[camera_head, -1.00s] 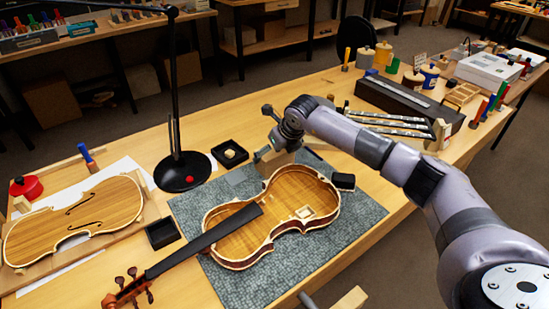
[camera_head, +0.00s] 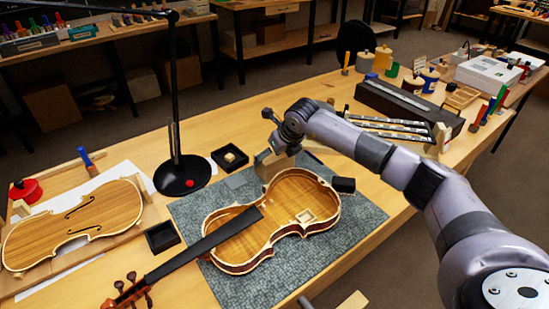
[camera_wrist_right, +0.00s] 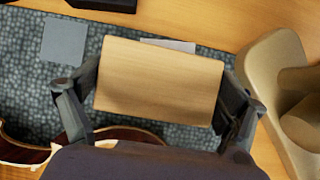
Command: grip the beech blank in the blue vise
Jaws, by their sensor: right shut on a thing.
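My right gripper (camera_wrist_right: 157,103) is shut on the beech blank (camera_wrist_right: 160,75), a pale rectangular wooden block filling the space between its two fingers in the right wrist view. In the head view the right gripper (camera_head: 268,152) is at the far edge of the grey mat, beyond the violin body, with the blank (camera_head: 276,164) partly showing below it. I cannot make out a blue vise in either view. My left gripper is out of view.
An open violin body (camera_head: 290,240) lies on the mat (camera_head: 350,222). A small black box (camera_head: 343,185), a black tray (camera_head: 229,156) and a lamp base (camera_head: 181,178) stand nearby. A beige hollow object (camera_wrist_right: 282,62) is right of the blank. My arm hides some bench.

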